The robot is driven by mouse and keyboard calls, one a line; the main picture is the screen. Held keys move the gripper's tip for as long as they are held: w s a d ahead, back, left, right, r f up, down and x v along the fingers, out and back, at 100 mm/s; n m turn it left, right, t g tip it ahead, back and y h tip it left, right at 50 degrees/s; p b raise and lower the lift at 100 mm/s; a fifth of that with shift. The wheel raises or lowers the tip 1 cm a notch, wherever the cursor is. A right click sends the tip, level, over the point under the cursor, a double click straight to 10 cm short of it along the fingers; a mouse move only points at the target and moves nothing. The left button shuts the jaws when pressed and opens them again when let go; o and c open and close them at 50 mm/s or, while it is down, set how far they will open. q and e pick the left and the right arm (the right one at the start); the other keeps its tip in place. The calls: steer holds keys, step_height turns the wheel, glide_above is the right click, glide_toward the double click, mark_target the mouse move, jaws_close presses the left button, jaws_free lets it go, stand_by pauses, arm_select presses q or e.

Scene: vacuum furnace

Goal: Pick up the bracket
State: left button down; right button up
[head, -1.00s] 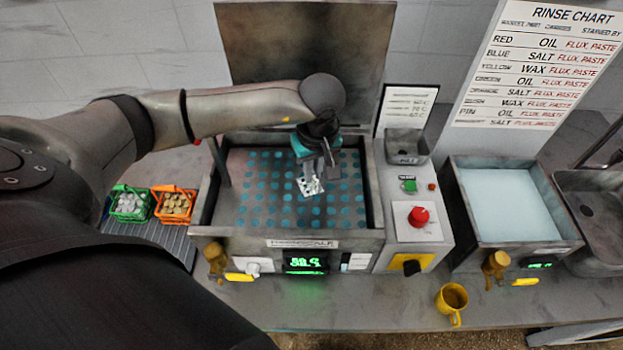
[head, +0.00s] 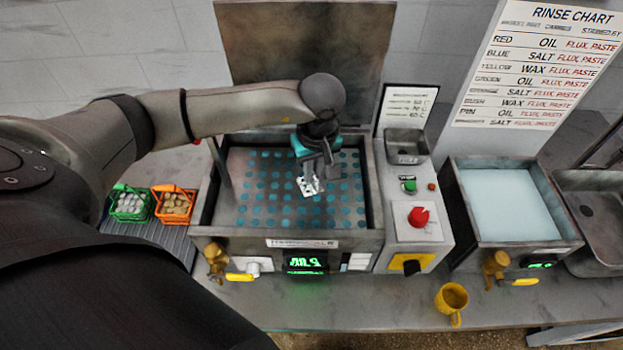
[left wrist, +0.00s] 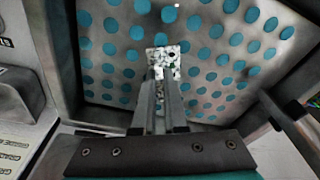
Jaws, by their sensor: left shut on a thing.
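The bracket (head: 308,187) is a small pale, speckled metal piece with holes. It is in the middle of the open tank, over the floor with teal round spots. My left gripper (head: 322,174) points down into the tank and is shut on the bracket. In the left wrist view, the bracket (left wrist: 163,58) sticks out past the closed fingers (left wrist: 160,90), which hide part of it. I cannot tell whether it touches the tank floor. My right gripper is not in view.
The tank (head: 374,215) has raised walls around the gripper and an upright lid (head: 305,45) behind. A control panel with a red button (head: 418,217) stands right, then a pale-filled bath (head: 510,205). Green (head: 128,205) and orange (head: 174,204) baskets stand left. A yellow mug (head: 452,300) is in front.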

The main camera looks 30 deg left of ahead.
arm_select(q)
steer(key=shift+r, duration=0.15)
step_height(320, 180, up, 20)
steer(key=b, duration=0.1)
stand_by(0.6)
